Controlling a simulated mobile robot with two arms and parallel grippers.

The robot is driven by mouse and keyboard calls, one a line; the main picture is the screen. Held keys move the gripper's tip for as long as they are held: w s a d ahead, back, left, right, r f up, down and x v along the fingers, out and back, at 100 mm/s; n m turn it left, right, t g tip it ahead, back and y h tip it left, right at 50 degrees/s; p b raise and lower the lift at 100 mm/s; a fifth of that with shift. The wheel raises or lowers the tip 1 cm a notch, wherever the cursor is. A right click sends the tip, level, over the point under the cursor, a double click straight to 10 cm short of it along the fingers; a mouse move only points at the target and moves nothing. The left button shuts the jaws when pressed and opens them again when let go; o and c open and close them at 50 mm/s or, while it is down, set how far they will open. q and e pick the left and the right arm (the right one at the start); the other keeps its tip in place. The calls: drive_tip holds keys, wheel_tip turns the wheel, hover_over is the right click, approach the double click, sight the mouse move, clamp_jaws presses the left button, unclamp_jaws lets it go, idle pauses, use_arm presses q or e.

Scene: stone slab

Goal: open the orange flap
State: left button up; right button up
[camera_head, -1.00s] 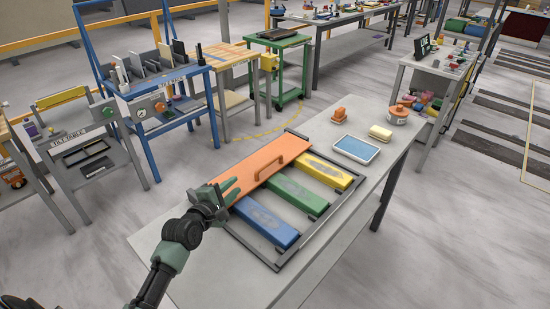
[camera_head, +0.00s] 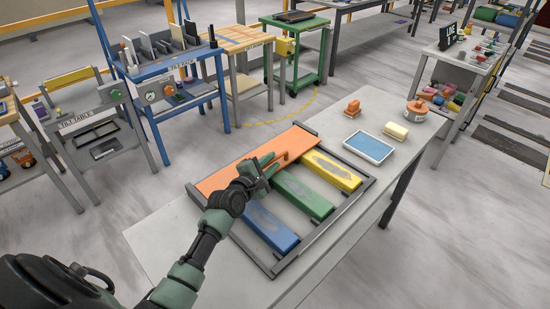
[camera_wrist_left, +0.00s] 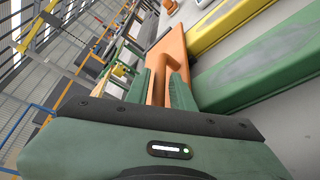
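The orange flap (camera_head: 235,172) lies flat, as far as I can tell, along the back left side of a dark grey frame on the pale table. Its orange handle stands up near its front edge. My left gripper (camera_head: 268,170) is at this handle and partly hides it. In the left wrist view the handle (camera_wrist_left: 158,88) is between the two green fingers (camera_wrist_left: 159,90), which are close together around it. The flap (camera_wrist_left: 172,50) reaches away beyond the fingers. My right gripper is not in view.
The green (camera_head: 303,194), yellow (camera_head: 333,169) and blue (camera_head: 267,226) flaps lie beside the orange one in the frame (camera_head: 325,228). The near table is clear.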

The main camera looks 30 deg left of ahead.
use_arm(q)
drive_tip(key=shift+x, duration=1.2)
drive_tip(key=shift+w+f, duration=0.15)
drive_tip(key=c, duration=0.5)
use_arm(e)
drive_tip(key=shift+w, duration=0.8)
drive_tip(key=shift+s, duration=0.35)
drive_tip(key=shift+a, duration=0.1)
